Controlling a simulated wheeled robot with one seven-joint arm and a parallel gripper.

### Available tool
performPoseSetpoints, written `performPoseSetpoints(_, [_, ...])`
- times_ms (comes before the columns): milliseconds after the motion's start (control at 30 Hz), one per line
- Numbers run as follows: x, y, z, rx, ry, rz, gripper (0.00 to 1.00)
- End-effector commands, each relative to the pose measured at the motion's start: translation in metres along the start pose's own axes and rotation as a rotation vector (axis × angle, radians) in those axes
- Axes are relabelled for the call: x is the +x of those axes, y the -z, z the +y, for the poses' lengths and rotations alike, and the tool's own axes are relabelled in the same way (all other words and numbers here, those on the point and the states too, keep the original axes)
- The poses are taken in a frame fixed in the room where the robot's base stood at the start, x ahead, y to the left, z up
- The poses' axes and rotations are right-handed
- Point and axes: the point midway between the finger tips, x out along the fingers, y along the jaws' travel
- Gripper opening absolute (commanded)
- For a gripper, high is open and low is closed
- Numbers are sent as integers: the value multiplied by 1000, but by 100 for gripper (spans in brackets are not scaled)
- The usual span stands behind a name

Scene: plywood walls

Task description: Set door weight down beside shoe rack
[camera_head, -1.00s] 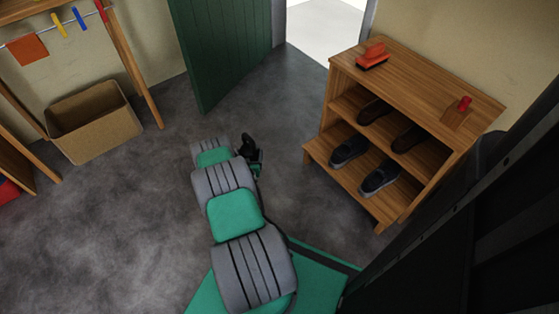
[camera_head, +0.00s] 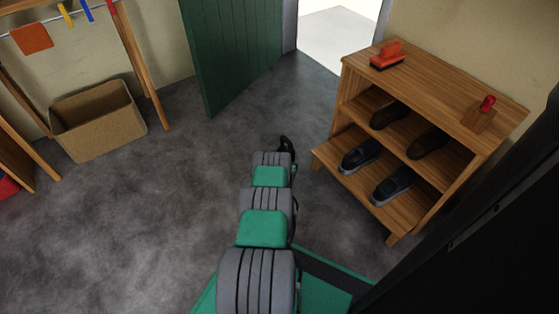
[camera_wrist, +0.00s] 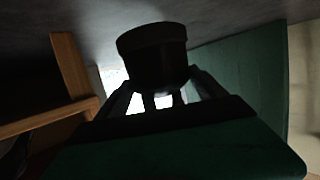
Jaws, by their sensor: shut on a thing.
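The door weight (camera_wrist: 153,52) is a dark, squat cylinder between the fingers of my gripper (camera_wrist: 160,84) in the wrist view. My gripper is shut on it. In the head view my gripper (camera_head: 286,145) is a small dark shape beyond my arm, which largely hides the weight. The wooden shoe rack (camera_head: 440,85) stands to the right, against the wall; my gripper is left of its front left corner, with a strip of floor between. Part of the rack also shows at the left of the wrist view (camera_wrist: 72,68). I cannot tell whether the weight touches the floor.
A green door (camera_head: 232,50) stands open beside a bright doorway (camera_head: 338,40). A cardboard box (camera_head: 98,120) is at the left. The grey floor (camera_head: 185,190) between is clear.

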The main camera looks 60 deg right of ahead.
Motion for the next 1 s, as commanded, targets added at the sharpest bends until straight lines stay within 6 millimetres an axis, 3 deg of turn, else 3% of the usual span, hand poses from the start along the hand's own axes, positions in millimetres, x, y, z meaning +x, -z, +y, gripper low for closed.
performPoseSetpoints(67, [7,2,2,1,0,14,7])
performPoseSetpoints(333, [22,-30,6,0,1,13,7])
performPoseSetpoints(567, [22,-30,5,0,1,13,7])
performPoseSetpoints(600, [20,-38,6,0,1,-2,82])
performPoseSetpoints(800, [20,-37,6,0,1,-1,99])
performPoseSetpoints(1000, [20,-37,6,0,1,0,100])
